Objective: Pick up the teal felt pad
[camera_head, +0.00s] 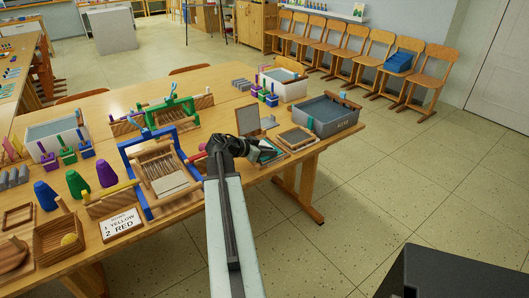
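A flat teal piece (269,156), which looks like the felt pad, lies near the table's front right edge, on or beside a thin board. My gripper (262,147) is right over it or against its left side and hides part of it. My arm reaches up from the bottom of the view to this spot. The fingers are small and dark here, so I cannot tell whether they are open, shut, or touching the pad.
A wooden mould frame (296,137) lies just right of the pad, and a grey tub (326,117) stands behind it. An upright grey panel (248,121) is behind my gripper. A blue loom (150,172) stands to the left. Floor is free right of the table (330,141).

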